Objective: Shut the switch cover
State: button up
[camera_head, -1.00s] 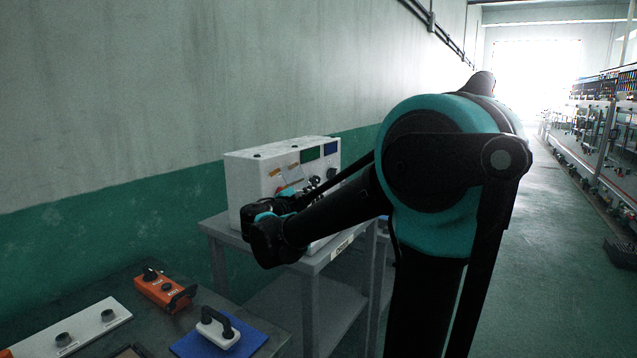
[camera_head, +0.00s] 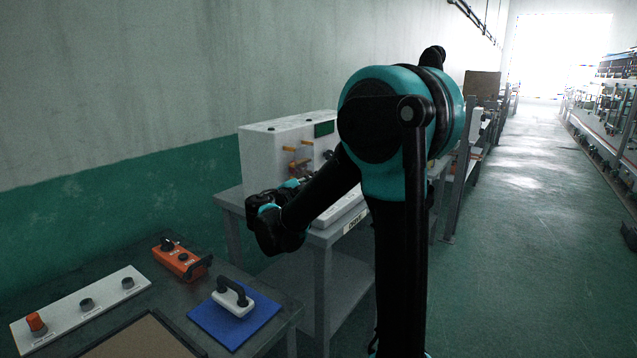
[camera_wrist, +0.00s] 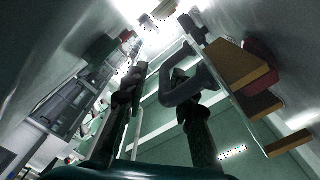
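The white control box (camera_head: 262,160) stands on a grey stand, with orange-tan parts (camera_head: 298,150) on its front panel. My gripper (camera_head: 308,181) is close in front of that panel, and my arm hides the panel's right part. In the wrist view, my gripper (camera_wrist: 160,80) is open, with its two dark fingers apart. A dark grey U-shaped handle (camera_wrist: 185,95) shows at the right finger; I cannot tell whether they touch. Beside it is the panel, seen tilted, with tan blocks (camera_wrist: 238,66). I cannot clearly make out the switch cover or its position.
The grey stand (camera_head: 229,203) carries the box. A nearer dark table holds an orange switch box (camera_head: 181,262), a white strip with knobs (camera_head: 62,316) and a blue plate (camera_head: 222,330) with a white handled block (camera_head: 232,298). The aisle floor (camera_head: 510,260) at right is clear.

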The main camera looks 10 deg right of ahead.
jog(key=shift+a, duration=0.2)
jog(key=shift+s+a, duration=0.25)
jog(key=v, duration=1.1)
jog(key=shift+r, duration=0.1)
